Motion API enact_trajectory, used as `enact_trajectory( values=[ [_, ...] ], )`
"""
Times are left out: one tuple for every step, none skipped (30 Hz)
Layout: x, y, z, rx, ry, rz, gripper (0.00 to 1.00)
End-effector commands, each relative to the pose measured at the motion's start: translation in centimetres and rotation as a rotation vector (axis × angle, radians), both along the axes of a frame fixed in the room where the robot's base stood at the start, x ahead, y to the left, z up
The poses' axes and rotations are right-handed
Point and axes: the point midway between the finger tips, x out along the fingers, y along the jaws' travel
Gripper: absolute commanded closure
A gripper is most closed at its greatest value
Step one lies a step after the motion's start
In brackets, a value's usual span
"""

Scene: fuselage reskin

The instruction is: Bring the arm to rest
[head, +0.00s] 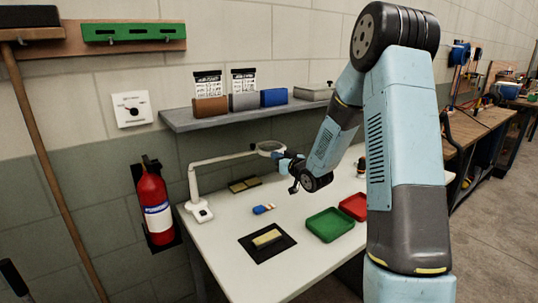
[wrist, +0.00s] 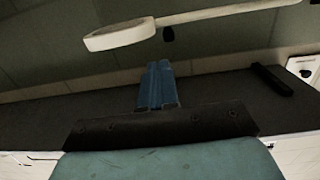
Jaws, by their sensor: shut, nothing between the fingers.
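My arm rises at the right of the head view and bends down over the white bench (head: 225,262). My gripper (head: 292,189) hangs above the back part of the bench, close to the lamp's ring head. In the wrist view my gripper (wrist: 158,66) shows as two blue fingers side by side, shut with nothing between them. The fingers appear clear of the bench and the lamp, though the exact gap is hard to judge.
A white ring lamp (head: 193,190) reaches toward my gripper; its ring (wrist: 120,34) is near in the wrist view. A green tray (head: 330,224), a red tray (head: 354,206) and a black mat (head: 249,249) with a yellowish block lie on the bench. A grey shelf (head: 240,116) runs above.

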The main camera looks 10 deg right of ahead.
Motion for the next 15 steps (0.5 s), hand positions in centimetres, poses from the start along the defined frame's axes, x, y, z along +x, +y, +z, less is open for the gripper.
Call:
enact_trajectory(
  values=[
    [-0.7, -0.3, 0.1, 0.0, 0.001, 0.0, 1.0],
    [-1.0, -0.5, 0.1, 0.0, 0.001, 0.0, 1.0],
    [-1.4, -0.6, 0.1, 0.0, 0.001, 0.001, 1.0],
    [-1.6, -0.8, 0.1, 0.0, 0.0, 0.001, 1.0],
    [-1.9, -0.9, 0.1, 0.0, 0.0, 0.001, 1.0],
    [-2.1, -1.0, 0.1, 0.0, 0.001, 0.0, 1.0],
    [-2.3, -1.1, 0.1, 0.0, 0.001, 0.0, 1.0],
    [-2.4, -1.1, 0.2, -0.002, 0.001, 0.0, 1.0],
    [-2.5, -1.2, 0.3, -0.006, 0.004, -0.002, 1.0],
    [-2.6, -1.2, 0.5, -0.01, 0.007, -0.005, 1.0],
    [-2.7, -1.2, 0.6, -0.018, 0.012, -0.007, 1.0],
    [-2.8, -1.2, 1.0, -0.031, 0.021, -0.014, 1.0],
    [-2.9, -1.2, 1.3, -0.044, 0.031, -0.02, 1.0],
    [-3.1, -1.2, 1.7, -0.056, 0.042, -0.029, 1.0],
    [-3.4, -1.3, 2.2, -0.077, 0.06, -0.042, 1.0]
  ],
)
